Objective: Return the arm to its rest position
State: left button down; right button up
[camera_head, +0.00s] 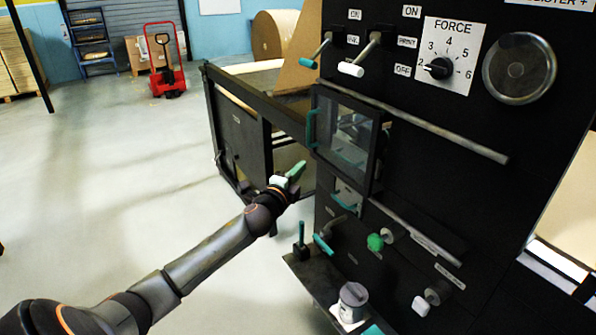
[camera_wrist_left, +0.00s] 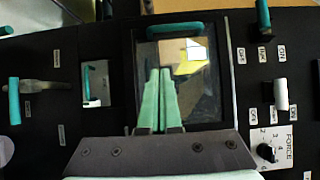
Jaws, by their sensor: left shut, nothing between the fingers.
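My left arm comes in from the lower left in the head view. Its gripper (camera_head: 297,170) has green fingers and is shut and empty, in front of the black machine panel near the small glass door (camera_head: 345,140). In the left wrist view the two green fingers (camera_wrist_left: 158,98) lie side by side, pointing at the same glass door with its teal handle (camera_wrist_left: 175,28). The fingers overlap the window in that view; I cannot tell how far they are from the glass. My right gripper is not in view.
The black panel carries teal and white levers (camera_head: 351,69), a FORCE dial (camera_head: 440,68), a round metal disc (camera_head: 519,68) and a green knob (camera_head: 375,242). A small shelf with a grey-lidded container (camera_head: 353,295) juts out below. A red pallet jack (camera_head: 167,80) stands far back. The floor at left is clear.

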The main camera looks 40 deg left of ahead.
pick_arm(q)
jog(key=shift+s+d, duration=0.1)
jog(key=shift+s, duration=0.25)
jog(key=s+d+f+n+g+h, duration=0.1)
jog(key=s+d+f+n+g, duration=0.1)
jog(key=s+d+f, duration=0.4)
jog(key=s+d+f+n+g+h+p, duration=0.1)
jog(key=s+d+f+n+h, duration=0.15)
jog(key=f, duration=0.55)
jog(key=s+d+f+n+g, duration=0.1)
jog(key=s+d+f+g, duration=0.1)
jog(key=s+d+f, duration=0.3)
jog(key=s+d+f+n+g+h, duration=0.1)
jog(key=s+d+f+n, duration=0.3)
jog(key=s, duration=0.5)
jog(key=s+d+f+n+g+h, duration=0.2)
jog(key=s+d+f+n, duration=0.2)
jog(key=s+d, duration=0.5)
jog(key=shift+s+d+f+p, duration=0.25)
jog(key=shift+f+p, duration=0.15)
jog(key=shift+f, duration=0.5)
